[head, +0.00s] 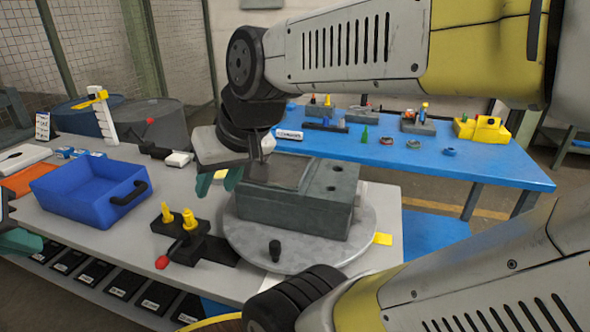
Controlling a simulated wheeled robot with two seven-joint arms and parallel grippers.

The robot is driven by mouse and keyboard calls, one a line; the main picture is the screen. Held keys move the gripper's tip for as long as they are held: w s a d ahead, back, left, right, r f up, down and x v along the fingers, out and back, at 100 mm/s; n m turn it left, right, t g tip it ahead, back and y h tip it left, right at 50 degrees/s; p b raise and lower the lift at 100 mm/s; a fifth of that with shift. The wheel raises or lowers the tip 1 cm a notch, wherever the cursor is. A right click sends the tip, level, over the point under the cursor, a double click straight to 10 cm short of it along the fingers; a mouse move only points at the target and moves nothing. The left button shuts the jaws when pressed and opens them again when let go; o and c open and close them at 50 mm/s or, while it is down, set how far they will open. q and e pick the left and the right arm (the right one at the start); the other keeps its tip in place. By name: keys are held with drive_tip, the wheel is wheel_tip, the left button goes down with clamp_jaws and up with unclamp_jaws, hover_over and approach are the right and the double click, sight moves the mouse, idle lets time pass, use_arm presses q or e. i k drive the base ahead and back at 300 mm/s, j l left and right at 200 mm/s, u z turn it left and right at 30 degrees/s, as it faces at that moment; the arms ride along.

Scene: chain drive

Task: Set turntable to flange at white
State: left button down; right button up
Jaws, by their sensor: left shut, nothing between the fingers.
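The round grey turntable (300,258) sits on the light bench and carries a dark grey block-shaped housing (290,212) with holes in its top. A short black peg (275,250) stands on the disc's front part. A yellow marker (383,239) lies by the disc's right edge. A pale patch (270,284) shows at its front edge, partly behind my arm. I cannot tell which housing side is the flange. My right gripper (219,181) is over the disc's back left, its teal fingertips apart and empty. My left gripper (18,242) is shut at the left edge, mostly out of view.
A blue bin (90,190) stands at the left of the bench. A black fixture (190,243) with yellow pegs and a red knob sits left of the turntable. A blue table (440,160) with small parts stands behind. My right arm crosses the upper right.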

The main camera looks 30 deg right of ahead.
sight(305, 216)
drive_tip(key=z, duration=1.4)
